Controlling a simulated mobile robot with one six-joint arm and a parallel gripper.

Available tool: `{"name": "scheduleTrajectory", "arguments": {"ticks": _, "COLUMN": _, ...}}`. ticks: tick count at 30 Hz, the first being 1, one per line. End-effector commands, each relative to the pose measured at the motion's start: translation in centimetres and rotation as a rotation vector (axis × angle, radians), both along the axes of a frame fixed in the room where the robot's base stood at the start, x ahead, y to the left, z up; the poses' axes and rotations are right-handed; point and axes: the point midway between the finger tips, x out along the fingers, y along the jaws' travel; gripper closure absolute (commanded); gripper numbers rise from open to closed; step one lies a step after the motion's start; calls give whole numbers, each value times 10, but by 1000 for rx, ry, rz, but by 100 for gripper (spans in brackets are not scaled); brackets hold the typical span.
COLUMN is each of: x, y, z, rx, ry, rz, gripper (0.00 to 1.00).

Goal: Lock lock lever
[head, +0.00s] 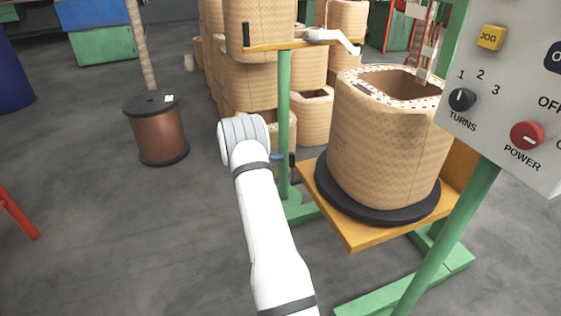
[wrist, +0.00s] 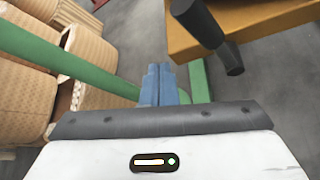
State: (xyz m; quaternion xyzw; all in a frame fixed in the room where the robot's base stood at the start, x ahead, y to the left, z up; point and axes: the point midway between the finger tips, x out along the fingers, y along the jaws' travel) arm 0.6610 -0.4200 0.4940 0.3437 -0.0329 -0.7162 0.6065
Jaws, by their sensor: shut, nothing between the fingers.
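A dark grey lever (wrist: 212,32) with a short thick end shows at the upper right of the wrist view, beside the edge of the orange platform; it looks like the lock lever. In the head view a small dark upright part (head: 292,167), perhaps the same lever, stands between the green post and the platform's left edge. My gripper (wrist: 158,72) is shut and empty, its blue-grey fingers together. In the wrist view its tips are left of and below the lever, apart from it. In the head view my wrist hides most of the gripper.
The orange platform (head: 365,239) carries a black turntable (head: 329,195) and a large tan coil (head: 380,145). A green post (head: 284,110) stands close to my gripper. A control panel (head: 520,95) is at right. A copper-coloured spool (head: 158,132) stands left; the floor between is clear.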

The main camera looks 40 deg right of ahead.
Motion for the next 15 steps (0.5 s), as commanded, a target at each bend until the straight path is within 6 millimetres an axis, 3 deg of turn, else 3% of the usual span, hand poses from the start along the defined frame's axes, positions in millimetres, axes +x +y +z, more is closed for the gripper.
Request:
{"name": "scheduleTrajectory", "arguments": {"ticks": 9, "x": -12, "y": 62, "z": 9, "rx": -1, "ry": -1, "rz": 6, "gripper": 100}}
{"name": "scheduleTrajectory", "arguments": {"ticks": 15, "x": -18, "y": 89, "z": 10, "rx": 0, "ry": -3, "rz": 5, "gripper": 100}}
